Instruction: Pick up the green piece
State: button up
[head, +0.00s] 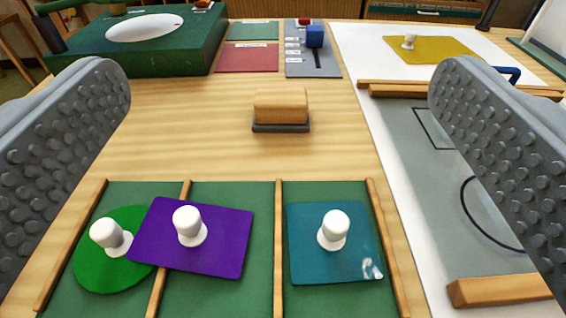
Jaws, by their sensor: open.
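The green piece (103,272) is a flat round disc with a white knob (107,236). It lies in the left compartment of a green tray (232,194) with wooden dividers, at the lower left. A purple rectangular piece (222,252) with a white knob lies across the divider and covers the green piece's right edge. A teal square piece (308,262) with a white knob lies in the right compartment. My gripper (290,130) is open and empty, with one grey studded finger at each side of the view. The tray is beyond the fingers' lower edges in the picture.
A wooden block on a dark base (281,107) stands mid-table. A grey panel with black outlines (410,150) and wooden strips lies right. A yellow piece (440,50) lies on white at the back right. A green machine (190,55) stands back left. Bare table surrounds the block.

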aim_at(101, 264)
jog(key=u, duration=0.75)
jog(key=z, duration=0.45)
jog(key=l+z, duration=0.1)
jog(key=z, duration=0.75)
jog(key=l+z, duration=0.1)
jog(key=z, duration=0.35)
jog(key=u, duration=1.9)
